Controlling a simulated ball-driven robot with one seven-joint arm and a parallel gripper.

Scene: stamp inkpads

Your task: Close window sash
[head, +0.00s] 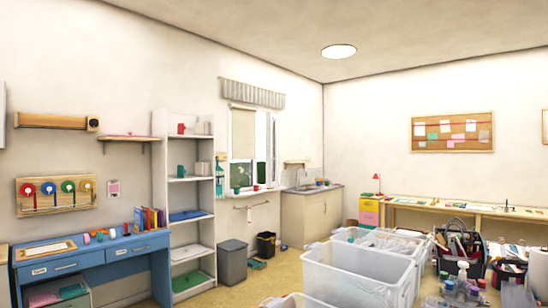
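The window (243,172) is in the far wall, between the white shelf unit and the sink corner. It has a pale blind over its upper part and a striped valance above. A narrow pale panel at its right (272,147) looks like the sash standing out from the frame, seen nearly edge-on; at this size I cannot tell its exact angle. Small pots and a green item stand at the sill. My gripper is not in view.
Clear plastic bins (358,272) and a cluttered table fill the front right. A white shelf unit (190,218) stands left of the window. A grey bin (233,262) and a black bucket (266,245) stand below the window. Some yellow floor is free between shelves and bins.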

